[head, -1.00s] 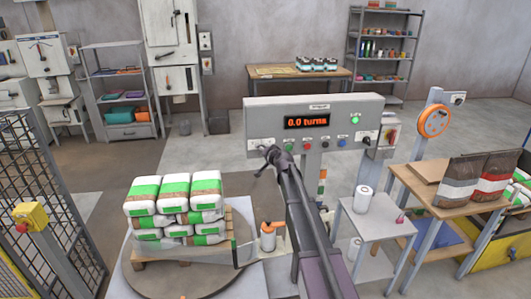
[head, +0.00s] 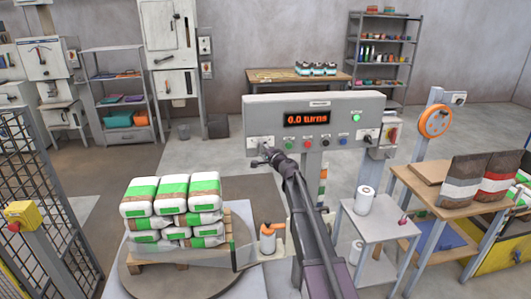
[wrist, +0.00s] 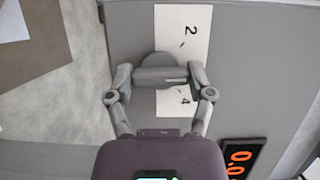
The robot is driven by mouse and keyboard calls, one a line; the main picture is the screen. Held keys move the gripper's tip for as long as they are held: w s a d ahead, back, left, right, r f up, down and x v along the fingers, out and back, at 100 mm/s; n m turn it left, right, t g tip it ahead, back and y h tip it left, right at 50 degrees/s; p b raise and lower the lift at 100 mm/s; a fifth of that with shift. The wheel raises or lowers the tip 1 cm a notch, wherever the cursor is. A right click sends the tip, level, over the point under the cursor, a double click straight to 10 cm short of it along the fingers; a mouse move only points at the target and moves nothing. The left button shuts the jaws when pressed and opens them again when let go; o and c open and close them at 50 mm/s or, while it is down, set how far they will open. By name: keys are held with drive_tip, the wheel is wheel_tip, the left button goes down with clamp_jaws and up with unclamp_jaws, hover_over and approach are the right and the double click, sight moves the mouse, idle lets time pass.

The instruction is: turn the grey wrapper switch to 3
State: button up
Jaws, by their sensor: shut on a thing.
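The grey wrapper switch (wrist: 158,59) shows in the wrist view as a round grey knob with a bar across it, on a white label plate (wrist: 188,25). The numbers 2 and 4 can be read on the plate; the others are hidden, and I cannot tell which number the knob points at. My gripper (wrist: 160,76) is shut on the switch, one finger at each end of the bar. In the head view my gripper (head: 270,157) is at the panel's lower left corner and covers most of the switch.
The grey control panel (head: 270,113) has a display (head: 306,119) reading 0.0 turns and several buttons. Stacked bags (head: 172,188) on a pallet stand left of my arm. A small white table (head: 386,216) with rolls stands to the right.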

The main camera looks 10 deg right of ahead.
drive_tip(key=shift+w+a, duration=0.1)
drive_tip(key=shift+w, duration=0.05)
idle(0.3)
drive_tip(key=o, duration=1.1)
drive_tip(key=shift+m, duration=0.3)
drive_tip(key=v, duration=1.2)
